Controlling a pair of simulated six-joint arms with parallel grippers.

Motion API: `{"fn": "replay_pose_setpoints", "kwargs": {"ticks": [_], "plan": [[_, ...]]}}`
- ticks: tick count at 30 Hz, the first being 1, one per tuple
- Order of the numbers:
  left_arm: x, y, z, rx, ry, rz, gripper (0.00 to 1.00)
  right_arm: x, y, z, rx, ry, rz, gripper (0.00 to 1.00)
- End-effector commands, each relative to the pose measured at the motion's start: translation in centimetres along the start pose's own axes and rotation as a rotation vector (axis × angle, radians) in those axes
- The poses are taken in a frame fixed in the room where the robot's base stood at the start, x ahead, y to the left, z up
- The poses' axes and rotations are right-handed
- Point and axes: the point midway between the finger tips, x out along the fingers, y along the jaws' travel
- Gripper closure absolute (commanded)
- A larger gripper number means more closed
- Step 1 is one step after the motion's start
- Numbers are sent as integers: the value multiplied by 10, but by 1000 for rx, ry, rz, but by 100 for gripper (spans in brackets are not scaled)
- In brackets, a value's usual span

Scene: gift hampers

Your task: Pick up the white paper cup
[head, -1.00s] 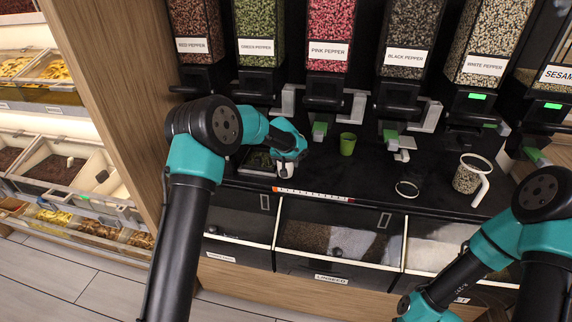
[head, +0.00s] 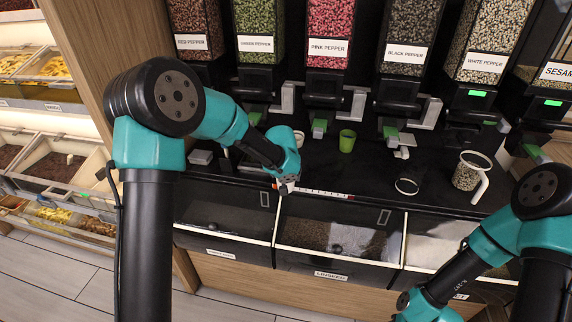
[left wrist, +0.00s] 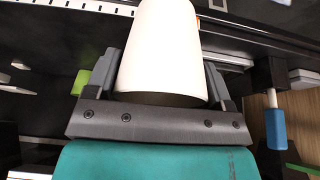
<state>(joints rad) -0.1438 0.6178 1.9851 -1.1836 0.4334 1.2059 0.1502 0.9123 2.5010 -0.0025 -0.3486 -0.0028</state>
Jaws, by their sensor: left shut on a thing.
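The white paper cup (left wrist: 160,50) fills the upper middle of the left wrist view, between the two grey fingers. My left gripper (left wrist: 162,72) is shut on it, one finger on each side. In the head view the left gripper (head: 287,184) is at the counter's front edge, mostly hidden by my own wrist, so the cup is hard to make out there. My right arm is at the lower right of the head view; its gripper is outside the picture.
A green cup (head: 347,141) stands under the dispensers. A marked strip (head: 322,193) runs along the front edge. Bins (head: 335,274) are below the counter.

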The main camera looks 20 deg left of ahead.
Motion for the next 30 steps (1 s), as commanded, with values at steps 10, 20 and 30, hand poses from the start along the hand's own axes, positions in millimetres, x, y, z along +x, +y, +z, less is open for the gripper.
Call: {"fn": "replay_pose_setpoints", "kwargs": {"ticks": [10,20,30], "plan": [[-14,7,27,0,0,0,47,0,0,0,0,0,0,57],[-14,7,27,0,0,0,47,0,0,0,0,0,0,57],[-14,7,27,1,0,0,47,0,0,0,0,0,0,57]]}}
